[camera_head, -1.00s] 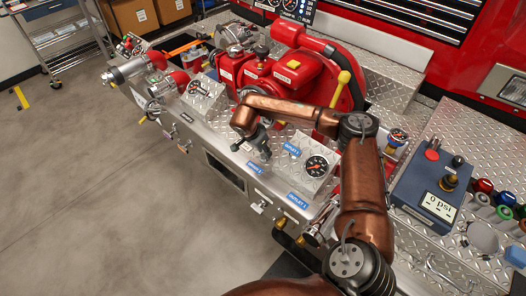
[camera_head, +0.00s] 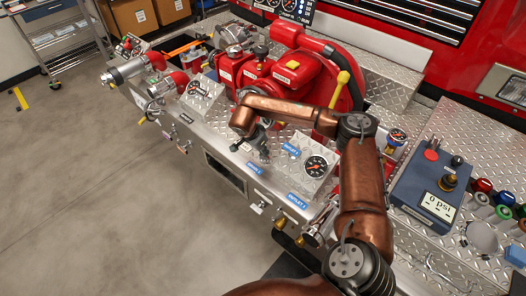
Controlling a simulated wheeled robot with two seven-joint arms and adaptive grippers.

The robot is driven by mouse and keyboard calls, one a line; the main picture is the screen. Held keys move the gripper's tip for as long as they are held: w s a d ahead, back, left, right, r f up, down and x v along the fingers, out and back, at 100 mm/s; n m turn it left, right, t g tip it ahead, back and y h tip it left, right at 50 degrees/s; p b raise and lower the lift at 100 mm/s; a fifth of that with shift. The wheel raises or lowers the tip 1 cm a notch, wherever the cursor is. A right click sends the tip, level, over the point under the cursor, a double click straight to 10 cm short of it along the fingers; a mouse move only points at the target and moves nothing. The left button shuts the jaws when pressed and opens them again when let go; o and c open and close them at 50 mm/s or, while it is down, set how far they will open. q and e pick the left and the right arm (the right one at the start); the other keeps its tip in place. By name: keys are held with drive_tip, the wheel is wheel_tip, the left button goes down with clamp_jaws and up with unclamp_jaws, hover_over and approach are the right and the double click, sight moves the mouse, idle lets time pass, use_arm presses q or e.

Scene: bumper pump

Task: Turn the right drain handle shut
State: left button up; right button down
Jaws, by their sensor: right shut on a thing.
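My right arm reaches in from the lower right, and its copper forearm bends down to the front of the silver bumper deck. My right gripper (camera_head: 253,147) points down at the deck's front edge, left of the right pressure gauge box (camera_head: 312,165). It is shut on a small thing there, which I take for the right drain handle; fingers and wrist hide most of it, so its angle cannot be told. Blue outlet labels lie beside the gripper. My left gripper is not in view.
The red pump (camera_head: 282,78) with a yellow-knobbed lever (camera_head: 343,79) stands behind the forearm. A blue psi box (camera_head: 432,185) is at the right. Small valves (camera_head: 259,207) sit along the front panel. The floor (camera_head: 100,190) in front is clear.

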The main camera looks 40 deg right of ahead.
drive_tip(key=shift+a, duration=0.1)
drive_tip(key=m+g, duration=0.1)
drive_tip(key=m, duration=0.1)
drive_tip(key=m+g+p, duration=0.1)
drive_tip(key=m, duration=0.2)
drive_tip(key=shift+w+r+y, duration=0.1)
drive_tip(key=shift+w+y, duration=0.1)
drive_tip(key=shift+y, duration=0.1)
drive_tip(key=m+g, duration=0.1)
drive_tip(key=m, duration=0.1)
drive_tip(key=m+y, duration=0.1)
drive_tip(key=m, duration=0.2)
drive_tip(key=shift+w+m+g, duration=0.1)
drive_tip(key=shift+m+g, duration=0.2)
drive_tip(key=shift+g, duration=0.1)
drive_tip(key=m, duration=0.2)
drive_tip(key=m+y, duration=0.2)
drive_tip(key=m, duration=0.1)
drive_tip(key=shift+d+m+g, duration=0.3)
drive_tip(key=shift+g, duration=0.1)
drive_tip(key=c, duration=2)
unclamp_jaws()
drive_tip(key=shift+c, duration=0.2)
drive_tip(key=d+v, duration=0.1)
drive_tip(key=v, duration=1.1)
drive_tip(key=shift+w+a, duration=0.15)
drive_tip(key=shift+a, duration=0.3)
